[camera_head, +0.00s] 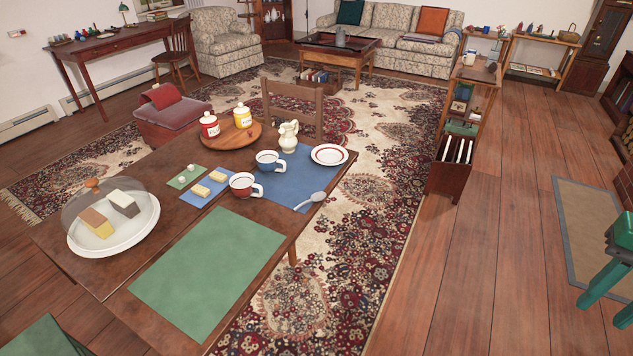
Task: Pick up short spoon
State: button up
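A short silver spoon (311,200) lies on the blue placemat (290,180) near the right edge of the dining table, its bowl toward the upper right and its handle toward the lower left. My teal gripper (601,312) is at the right edge of the view, partly cut off. Its two fingers point down and left, spread apart, with nothing seen between them. It is far to the right of the spoon, over the floor side, away from the table.
Near the spoon are a red-trimmed mug (241,187), a blue mug (268,161), a plate (329,154) and a cream pitcher (288,137). A green placemat (208,273) covers the table's near end. Wooden floor (480,260) right of the table is clear.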

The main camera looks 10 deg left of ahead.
aim_at(318, 196)
jog(key=i, duration=1)
jog(key=u, duration=0.55)
